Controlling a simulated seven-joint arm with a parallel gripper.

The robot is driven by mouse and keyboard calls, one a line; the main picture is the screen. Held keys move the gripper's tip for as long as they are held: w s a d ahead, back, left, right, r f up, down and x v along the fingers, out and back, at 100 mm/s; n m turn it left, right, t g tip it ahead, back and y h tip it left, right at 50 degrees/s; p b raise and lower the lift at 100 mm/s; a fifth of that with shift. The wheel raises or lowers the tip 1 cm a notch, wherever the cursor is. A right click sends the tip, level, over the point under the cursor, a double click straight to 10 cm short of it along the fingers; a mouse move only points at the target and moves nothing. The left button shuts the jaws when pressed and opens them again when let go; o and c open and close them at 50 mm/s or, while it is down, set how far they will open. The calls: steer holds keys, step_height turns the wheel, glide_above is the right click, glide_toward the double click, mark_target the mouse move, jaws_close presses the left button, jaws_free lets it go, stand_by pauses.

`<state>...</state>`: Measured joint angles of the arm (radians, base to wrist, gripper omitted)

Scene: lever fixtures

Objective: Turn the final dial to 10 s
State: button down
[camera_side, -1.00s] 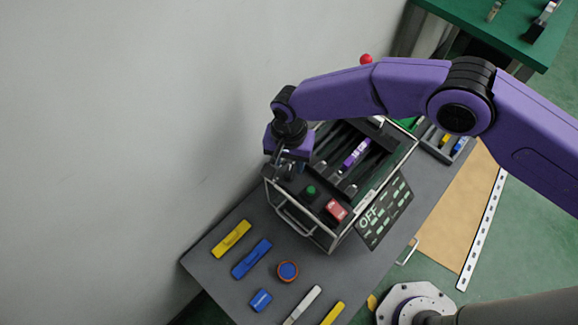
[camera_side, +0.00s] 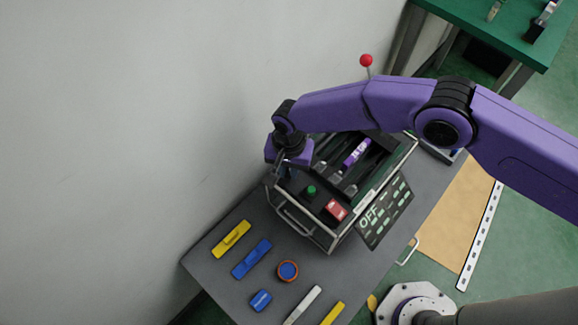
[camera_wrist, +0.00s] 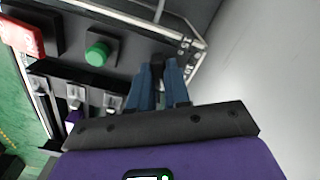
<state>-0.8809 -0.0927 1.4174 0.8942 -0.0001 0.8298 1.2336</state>
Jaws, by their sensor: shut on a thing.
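The control box (camera_side: 327,242) stands on the grey table, with a black top panel at its near end. My gripper (camera_side: 284,173) is at the left corner of that panel. In the wrist view my blue fingers (camera_wrist: 159,72) point down at the panel and are shut on a small dark dial (camera_wrist: 157,60), which they mostly hide. Small white marks (camera_wrist: 184,44) show on the panel beside the dial, but I cannot read the dial's setting.
A green button (camera_side: 310,191) and a red switch (camera_side: 336,210) sit to the right of my gripper. Sliders, one with a purple handle (camera_side: 357,152), lie behind. An OFF display (camera_side: 384,211) hangs on the side. Yellow and blue blocks (camera_side: 252,258) lie in front. A wall stands at left.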

mark_target(289, 172)
steer(key=n, duration=1.1)
steer(key=shift+n, duration=0.4)
stand_by(0.4)
steer(key=c, duration=1.1)
jaws_free()
steer(key=shift+r, duration=0.15)
steer(key=shift+r, duration=8.6)
